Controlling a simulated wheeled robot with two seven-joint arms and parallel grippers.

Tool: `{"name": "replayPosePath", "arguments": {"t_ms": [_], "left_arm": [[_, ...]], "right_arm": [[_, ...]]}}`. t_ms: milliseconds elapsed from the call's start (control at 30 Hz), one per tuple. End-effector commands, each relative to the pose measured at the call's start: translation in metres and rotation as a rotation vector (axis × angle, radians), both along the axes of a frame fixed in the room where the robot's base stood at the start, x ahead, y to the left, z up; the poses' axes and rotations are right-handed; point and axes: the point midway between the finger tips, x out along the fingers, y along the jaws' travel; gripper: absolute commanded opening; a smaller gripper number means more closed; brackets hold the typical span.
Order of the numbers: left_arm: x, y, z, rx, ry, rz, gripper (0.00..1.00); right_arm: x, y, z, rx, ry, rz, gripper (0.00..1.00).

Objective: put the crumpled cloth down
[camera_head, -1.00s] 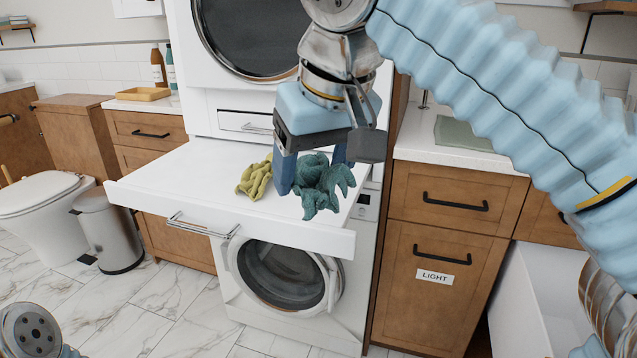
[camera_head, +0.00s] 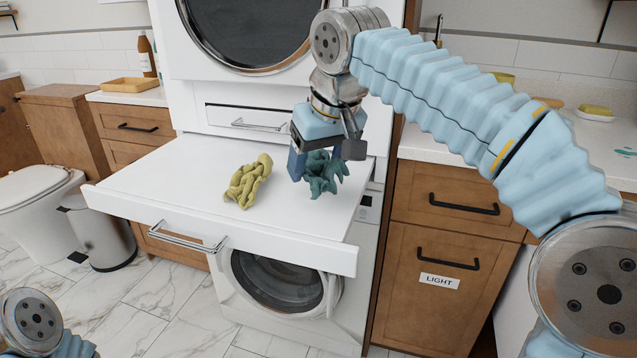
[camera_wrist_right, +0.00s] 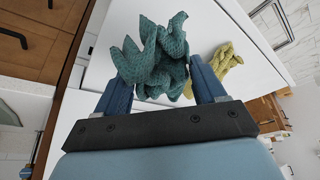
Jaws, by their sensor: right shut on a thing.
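The crumpled cloth is teal and knitted (camera_head: 322,176). It is over the right part of the white pull-out shelf (camera_head: 170,185) between the dryer and the washer. My right gripper (camera_head: 312,165) points down and is shut on the teal cloth. In the right wrist view, the cloth (camera_wrist_right: 152,62) bunches between the two blue fingers (camera_wrist_right: 163,95). I cannot tell whether its lower edge touches the shelf. A yellow-green crumpled cloth (camera_head: 248,182) lies on the shelf, left of the gripper and apart from it. My left gripper is not in view.
The shelf's left part is bare, and its front has a metal handle (camera_head: 182,240). A washer door (camera_head: 277,278) is below. A wooden cabinet labelled LIGHT (camera_head: 440,280) stands at right. A bin (camera_head: 100,232) and a toilet (camera_head: 35,195) are at left.

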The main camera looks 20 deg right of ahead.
Motion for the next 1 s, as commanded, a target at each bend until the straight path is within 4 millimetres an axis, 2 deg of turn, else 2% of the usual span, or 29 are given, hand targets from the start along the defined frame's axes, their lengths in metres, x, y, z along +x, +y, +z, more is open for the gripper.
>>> {"name": "replayPosePath", "arguments": {"t_ms": [133,233,400,800,833,967,1000], "left_arm": [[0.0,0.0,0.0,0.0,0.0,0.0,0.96],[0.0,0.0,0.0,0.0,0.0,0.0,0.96],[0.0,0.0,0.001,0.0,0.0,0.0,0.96],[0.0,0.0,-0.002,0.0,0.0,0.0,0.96],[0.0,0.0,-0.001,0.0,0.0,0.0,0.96],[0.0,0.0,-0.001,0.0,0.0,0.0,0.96],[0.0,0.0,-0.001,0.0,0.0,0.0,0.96]], "right_arm": [[0.008,-0.002,-0.011,-0.002,0.002,0.001,0.35],[0.02,-0.006,-0.026,-0.002,0.004,-0.002,0.35],[0.019,-0.006,-0.05,-0.001,0.001,0.001,0.35],[0.019,-0.006,-0.058,0.0,0.0,0.001,0.35],[0.019,-0.005,-0.057,0.0,0.0,0.001,0.74],[0.019,-0.006,-0.056,0.0,0.0,0.001,0.94],[0.019,-0.006,-0.056,0.0,0.0,0.001,0.96]]}}
